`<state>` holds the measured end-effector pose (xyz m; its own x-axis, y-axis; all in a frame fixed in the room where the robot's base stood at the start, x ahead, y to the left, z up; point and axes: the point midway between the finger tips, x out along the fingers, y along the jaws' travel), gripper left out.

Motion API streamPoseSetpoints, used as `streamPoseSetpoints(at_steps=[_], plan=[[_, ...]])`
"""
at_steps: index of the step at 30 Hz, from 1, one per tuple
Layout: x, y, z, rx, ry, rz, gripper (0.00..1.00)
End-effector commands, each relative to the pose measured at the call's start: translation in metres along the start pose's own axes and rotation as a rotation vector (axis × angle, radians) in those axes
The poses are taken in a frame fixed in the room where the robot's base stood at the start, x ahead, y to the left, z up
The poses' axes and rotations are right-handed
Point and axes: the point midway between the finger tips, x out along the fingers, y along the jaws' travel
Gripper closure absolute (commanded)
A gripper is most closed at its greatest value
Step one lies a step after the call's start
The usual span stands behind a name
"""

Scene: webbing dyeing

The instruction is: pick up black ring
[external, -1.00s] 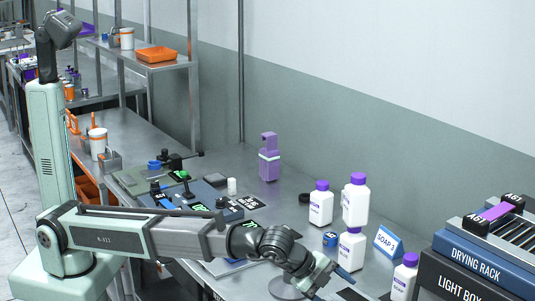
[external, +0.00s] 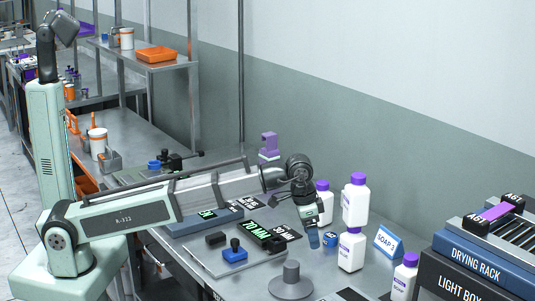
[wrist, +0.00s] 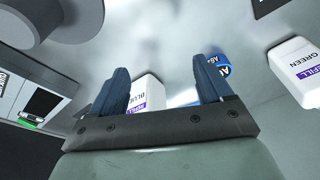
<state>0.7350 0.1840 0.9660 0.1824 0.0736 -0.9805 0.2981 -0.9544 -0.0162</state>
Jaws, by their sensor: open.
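My gripper (external: 313,238) points down over the steel bench, in front of the white bottles, with its blue fingers apart and nothing between them. I do not clearly see the black ring in either current view. The spot beside the rear bottle where a small black ring lay earlier is covered by my arm. A small black piece (external: 275,243) sits by the 70 mm gauge display; I cannot tell whether it is a ring.
White purple-capped bottles (external: 354,205) stand close right of my gripper, one seemingly above another. A grey round-based stand (external: 290,283) is in front. The drying rack (external: 480,262) is at right.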

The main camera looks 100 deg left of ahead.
Motion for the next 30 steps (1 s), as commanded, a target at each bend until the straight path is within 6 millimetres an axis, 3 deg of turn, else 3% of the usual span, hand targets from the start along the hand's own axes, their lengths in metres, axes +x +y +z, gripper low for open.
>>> streamPoseSetpoints(at_steps=[3, 9, 19, 26, 30], plan=[[0.000, -0.036, -0.046, -0.164, -0.002, 0.011, 0.21], [0.000, -0.104, -0.111, -0.453, 0.005, 0.032, 0.21], [-0.002, -0.207, -0.181, -0.832, 0.010, 0.061, 0.21], [-0.015, -0.275, -0.144, -0.891, -0.049, 0.008, 0.21], [-0.026, -0.326, -0.118, -0.934, -0.097, -0.030, 0.21]])
